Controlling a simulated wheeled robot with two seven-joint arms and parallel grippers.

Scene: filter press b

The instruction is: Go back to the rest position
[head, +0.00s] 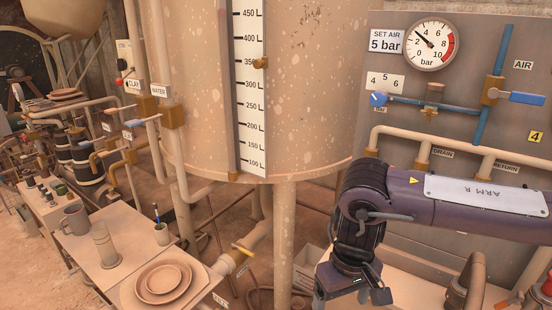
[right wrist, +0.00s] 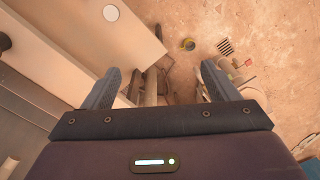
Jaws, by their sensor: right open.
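My right arm (head: 450,205) comes in from the right in the head view, in front of the air panel, and bends downward at its wrist. The fingers of my right gripper (right wrist: 160,88) show in the right wrist view, spread wide apart with nothing between them. They point down toward the floor beside a pale bench edge. In the head view the fingertips are cut off by the bottom edge. My left gripper is not in view.
A large tank (head: 300,100) with a litre scale stands in the middle. A panel with a pressure gauge (head: 432,45) and a blue-handled air valve (head: 515,97) is behind my right arm. Benches with plates (head: 163,280) and a mug (head: 75,219) stand at left. Pipes run below the tank.

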